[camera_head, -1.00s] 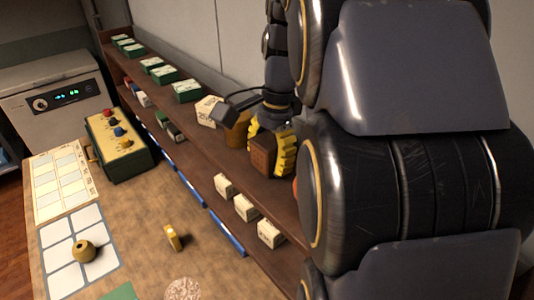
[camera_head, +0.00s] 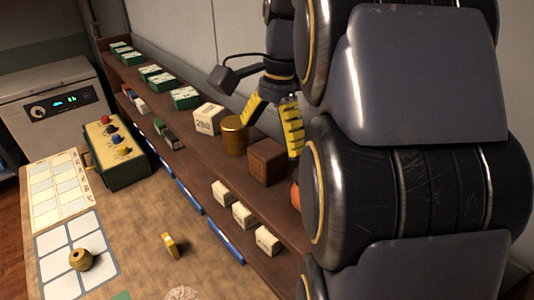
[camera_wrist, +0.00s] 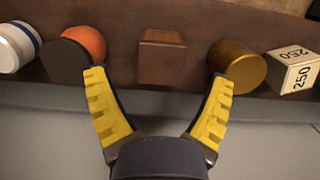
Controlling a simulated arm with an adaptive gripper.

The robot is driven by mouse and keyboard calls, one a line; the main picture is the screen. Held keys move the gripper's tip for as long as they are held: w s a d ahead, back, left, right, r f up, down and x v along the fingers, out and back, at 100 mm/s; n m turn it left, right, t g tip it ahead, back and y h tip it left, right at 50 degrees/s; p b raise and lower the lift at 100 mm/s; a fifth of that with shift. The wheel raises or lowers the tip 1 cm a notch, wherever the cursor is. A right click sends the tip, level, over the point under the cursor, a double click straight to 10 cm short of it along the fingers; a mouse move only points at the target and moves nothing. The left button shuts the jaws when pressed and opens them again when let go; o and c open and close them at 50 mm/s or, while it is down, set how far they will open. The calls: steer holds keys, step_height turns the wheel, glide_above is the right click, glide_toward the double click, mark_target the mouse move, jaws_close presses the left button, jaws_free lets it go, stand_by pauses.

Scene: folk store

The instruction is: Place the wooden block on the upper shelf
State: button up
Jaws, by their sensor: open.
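The wooden block (camera_head: 267,163), a brown cube, sits on the upper shelf (camera_head: 187,113) between a brass cylinder (camera_head: 234,136) and an orange ball partly hidden by my arm. My gripper (camera_head: 271,138) is open and empty, just above and behind the block. In the wrist view, the block (camera_wrist: 162,57) stands ahead of the gap between the yellow fingers (camera_wrist: 157,78), apart from both.
A white 250 box (camera_head: 209,119) and several green boxes (camera_head: 186,97) line the upper shelf. White boxes (camera_head: 243,215) stand on the lower shelf.

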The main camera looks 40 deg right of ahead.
steer(key=shift+d+r, duration=0.2)
steer(key=shift+r, duration=0.95)
steer(key=s+a+f+n+g+h, duration=0.1)
steer(key=s+a+f+n, duration=1.3)
steer(key=a+n, duration=0.3)
steer(key=shift+s+n+g+h, duration=0.3)
steer(key=shift+s+n, duration=0.2)
steer(key=shift+s, duration=0.15)
